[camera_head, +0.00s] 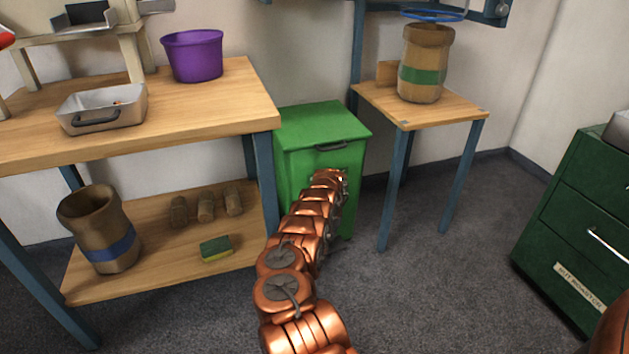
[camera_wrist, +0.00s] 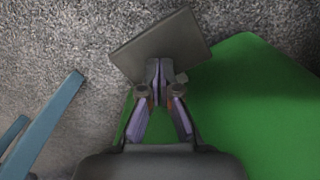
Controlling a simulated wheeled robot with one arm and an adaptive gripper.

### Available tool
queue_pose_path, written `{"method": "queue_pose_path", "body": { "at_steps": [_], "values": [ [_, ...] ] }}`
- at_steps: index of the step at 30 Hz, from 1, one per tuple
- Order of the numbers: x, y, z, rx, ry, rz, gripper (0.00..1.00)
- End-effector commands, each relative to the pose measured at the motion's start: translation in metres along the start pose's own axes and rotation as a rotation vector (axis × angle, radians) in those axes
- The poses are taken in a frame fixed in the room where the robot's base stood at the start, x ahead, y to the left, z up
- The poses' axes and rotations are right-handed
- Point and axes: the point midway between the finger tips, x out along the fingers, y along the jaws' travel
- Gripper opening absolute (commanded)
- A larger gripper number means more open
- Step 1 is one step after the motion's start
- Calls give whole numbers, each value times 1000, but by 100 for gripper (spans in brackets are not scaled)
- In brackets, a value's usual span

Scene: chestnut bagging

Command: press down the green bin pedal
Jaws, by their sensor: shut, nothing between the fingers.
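The green bin (camera_head: 318,130) stands on the floor between the workbench and the small table, its lid closed with a dark handle on its front. It also fills the right side of the wrist view (camera_wrist: 255,110). The bin's pedal, a flat dark grey plate (camera_wrist: 180,42), shows in the wrist view beside the bin. My gripper (camera_wrist: 158,72) is shut and empty, its fingertips overlapping the pedal's near edge in the picture. I cannot tell whether they touch it. In the head view my copper arm covers part of the bin's front, and the pedal cannot be made out.
The wooden workbench (camera_head: 210,100) is left of the bin, with a purple bucket (camera_head: 193,55) and a metal tray (camera_head: 75,122) on top. The small table (camera_head: 455,107) holds a sack (camera_head: 423,62). A green drawer cabinet (camera_head: 585,215) stands right. Floor between is clear.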

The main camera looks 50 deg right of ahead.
Motion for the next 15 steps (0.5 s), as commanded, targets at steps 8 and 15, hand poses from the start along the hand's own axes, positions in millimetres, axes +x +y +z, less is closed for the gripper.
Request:
{"method": "queue_pose_path", "body": {
  "at_steps": [8, 15],
  "values": [
    [0, 0, 0, 0, 0, 0, 0],
    [8, 0, 0, 0, -1, 0, 0]
  ]
}}
